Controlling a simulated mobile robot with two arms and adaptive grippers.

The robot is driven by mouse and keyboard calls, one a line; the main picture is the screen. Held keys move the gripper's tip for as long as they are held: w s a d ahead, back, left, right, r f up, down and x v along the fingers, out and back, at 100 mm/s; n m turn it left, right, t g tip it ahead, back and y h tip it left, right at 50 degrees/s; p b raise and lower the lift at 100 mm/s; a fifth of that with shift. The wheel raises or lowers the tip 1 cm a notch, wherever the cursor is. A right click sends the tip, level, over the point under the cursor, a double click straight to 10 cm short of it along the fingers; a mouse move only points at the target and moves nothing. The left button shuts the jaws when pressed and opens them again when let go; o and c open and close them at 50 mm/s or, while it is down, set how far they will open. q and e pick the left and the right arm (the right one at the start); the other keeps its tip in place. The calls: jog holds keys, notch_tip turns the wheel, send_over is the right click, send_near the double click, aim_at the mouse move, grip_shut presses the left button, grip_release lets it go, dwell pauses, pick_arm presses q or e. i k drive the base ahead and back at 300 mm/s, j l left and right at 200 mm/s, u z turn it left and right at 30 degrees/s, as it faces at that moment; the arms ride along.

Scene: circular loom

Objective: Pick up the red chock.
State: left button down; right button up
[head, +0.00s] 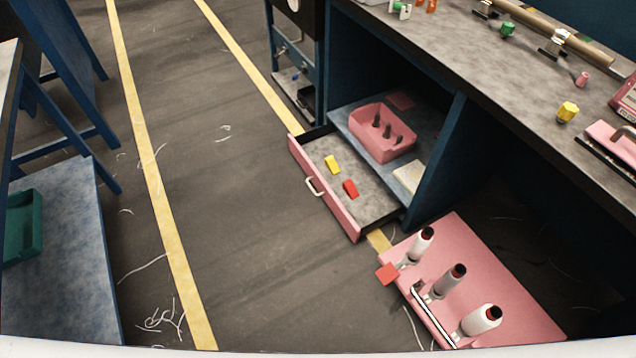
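A small red block (350,189), which looks like the red chock, lies in the open pink-fronted drawer (333,212) below the bench. A yellow block (332,165) of similar shape lies a little behind it and to its left, apart from it. Another red piece (387,273), flat and squarish, shows at the left corner of the pink platform (520,300). Neither of my grippers is in view.
A pink bin (384,132) with dark items sits on the shelf behind the drawer. The bench top (480,80) overhangs at right. Grey floor (225,210) left of the drawer is open, with scattered threads.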

aim_at(348, 186)
jog(key=z, duration=0.55)
jog(key=i+j+z, duration=0.2)
jog(key=z, duration=0.25)
jog(key=i+j+z, duration=0.15)
jog(key=j+z, duration=0.3)
jog(key=i+j+z, duration=0.15)
jog(key=z, duration=0.3)
